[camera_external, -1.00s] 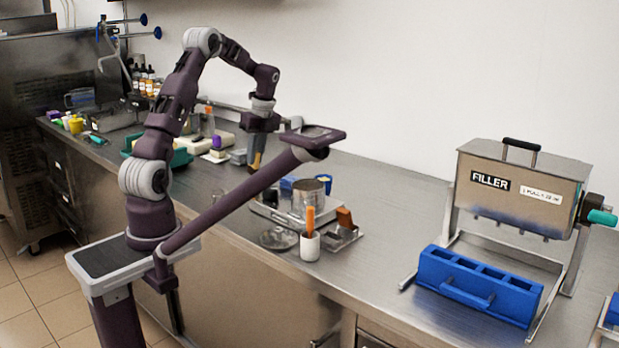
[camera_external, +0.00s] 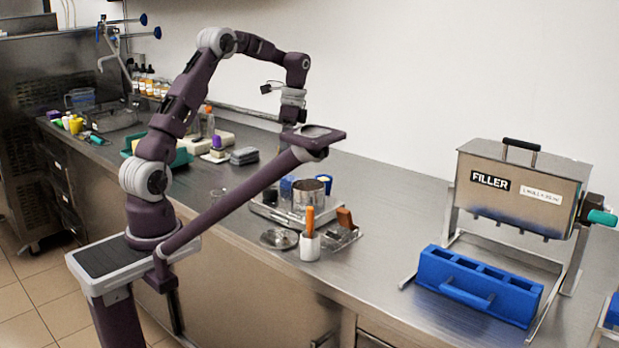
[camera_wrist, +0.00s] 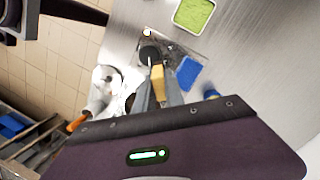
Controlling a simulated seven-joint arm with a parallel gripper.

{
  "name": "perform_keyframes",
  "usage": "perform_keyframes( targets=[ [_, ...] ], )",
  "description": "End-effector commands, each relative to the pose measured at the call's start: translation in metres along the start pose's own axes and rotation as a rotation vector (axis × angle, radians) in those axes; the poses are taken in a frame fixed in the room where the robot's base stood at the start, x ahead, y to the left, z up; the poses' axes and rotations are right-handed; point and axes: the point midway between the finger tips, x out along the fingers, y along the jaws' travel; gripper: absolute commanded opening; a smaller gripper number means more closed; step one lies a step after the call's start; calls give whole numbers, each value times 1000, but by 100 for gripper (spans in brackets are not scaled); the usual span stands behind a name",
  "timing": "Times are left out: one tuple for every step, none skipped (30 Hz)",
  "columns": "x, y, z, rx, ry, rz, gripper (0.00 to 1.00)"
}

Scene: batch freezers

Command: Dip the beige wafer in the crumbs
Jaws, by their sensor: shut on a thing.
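My gripper (camera_wrist: 158,88) is shut on the beige wafer (camera_wrist: 159,76), which sticks out between its two grey fingers in the wrist view. The wafer is above the worktop, over or near a metal tray. In the external view my gripper's fingers and the wafer are hidden behind my own parts. A square pale-rimmed container (camera_wrist: 175,22) with green, crumb-like contents (camera_wrist: 193,14) lies at the top of the wrist view, apart from the wafer. I cannot make it out in the external view.
A metal pot (camera_external: 309,196), a blue block (camera_external: 287,187) and a blue cup (camera_external: 325,184) stand close together. A white holder (camera_external: 310,246) with an orange-handled tool (camera_external: 310,221) is in front. A blue mould (camera_external: 477,286) and the filler (camera_external: 520,185) stand right. Worktop between is clear.

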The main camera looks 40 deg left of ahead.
Motion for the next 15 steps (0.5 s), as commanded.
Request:
perform_keyframes(
  targets=[
    [-7, 16, -13, -109, 15, 18, 0],
    [-12, 25, -20, -182, 23, 29, 0],
    [-16, 36, -28, -271, 34, 45, 0],
    [-20, 44, -34, -332, 40, 55, 0],
    [-23, 52, -38, -386, 47, 64, 0],
    [-26, 59, -43, -448, 53, 74, 0],
    [-28, 64, -46, -484, 57, 80, 0],
    [-29, 68, -48, -516, 61, 86, 0],
    [-31, 72, -51, -546, 65, 90, 0],
    [-32, 75, -52, -558, 67, 90, 0],
    [-32, 78, -54, -557, 68, 89, 0],
    [-31, 82, -58, -535, 68, 81, 0],
    [-30, 85, -61, -504, 67, 73, 0],
    [-29, 90, -64, -460, 66, 61, 0],
    [-27, 97, -71, -383, 65, 39, 0]
  ],
)
